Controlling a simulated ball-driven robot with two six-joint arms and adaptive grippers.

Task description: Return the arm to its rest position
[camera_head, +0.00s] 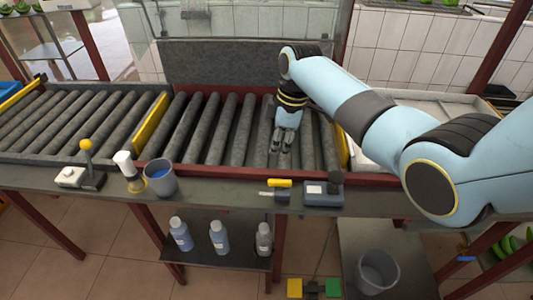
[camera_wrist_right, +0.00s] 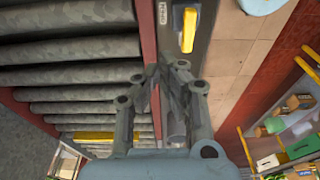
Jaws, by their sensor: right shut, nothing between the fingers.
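My right arm (camera_head: 365,112) reaches in from the right in the head view, bent over the roller conveyor. Its gripper (camera_head: 283,148) points down over the rollers near the front red rail. The gripper is shut and empty. In the wrist view the same gripper (camera_wrist_right: 166,82) has its fingers together beside the red rail, with nothing between them. My left arm and gripper are not in view.
The roller conveyor (camera_head: 210,128) has yellow dividers. On its front ledge are a blue-filled cup (camera_head: 160,178), a yellow-handled tool (camera_head: 279,184) and a dark box (camera_head: 322,192). Bottles (camera_head: 219,238) stand on a lower shelf. A grey bucket (camera_head: 378,270) is lower right.

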